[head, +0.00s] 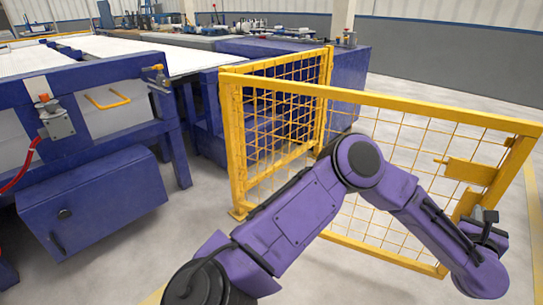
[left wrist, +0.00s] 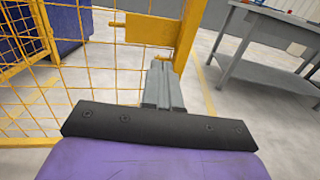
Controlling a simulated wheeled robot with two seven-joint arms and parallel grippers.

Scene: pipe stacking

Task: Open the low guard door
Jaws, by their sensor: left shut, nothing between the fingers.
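The low guard door (head: 400,106) is a yellow frame with wire mesh, on the right of the head view. A yellow plate (head: 470,171) sits on its mesh near the right end post; the plate also shows in the left wrist view (left wrist: 150,29). My left gripper (head: 484,217) is beside the lower part of that end, partly hidden by my purple wrist. In the left wrist view its grey fingers (left wrist: 161,72) are together and empty, just below the plate and close to the yellow post (left wrist: 187,35). I cannot tell whether they touch it. My right gripper is not in view.
A yellow mesh side panel (head: 275,120) meets the door at its left end. Blue machinery with a white bed (head: 120,55) and a blue cabinet (head: 95,198) stand left. A grey table (left wrist: 265,60) stands beyond the door's end, with open floor between.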

